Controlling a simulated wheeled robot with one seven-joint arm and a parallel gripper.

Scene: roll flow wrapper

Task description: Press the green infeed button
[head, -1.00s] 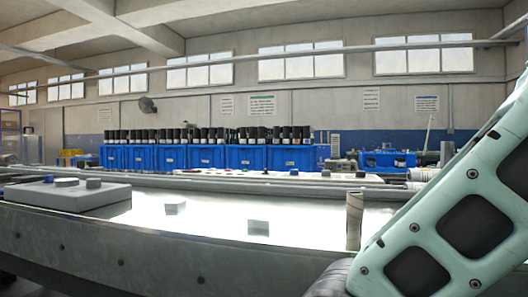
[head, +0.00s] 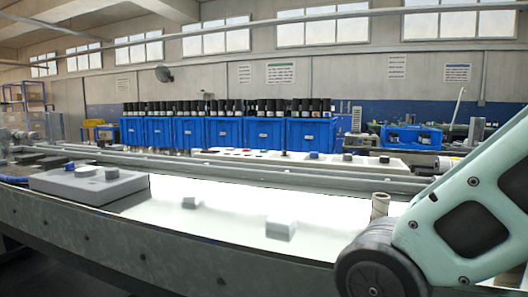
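No button that I can make out as green shows in the head view. A low grey box (head: 115,189) lies on the left of the white machine bed (head: 215,222); it has a small blue knob (head: 69,166) and grey round caps (head: 110,173) on top. A long pale panel (head: 225,155) behind the bed carries small red, dark and blue round parts, too small to tell apart. My arm enters at the right, in front of the bed. My gripper is outside the frame.
Two small pale blocks (head: 281,228) (head: 190,203) sit on the bed. A short upright tube (head: 380,206) stands close to my arm. Long grey rails (head: 250,173) run behind the bed. Blue crates (head: 262,133) holding dark-topped bottles stand farther back.

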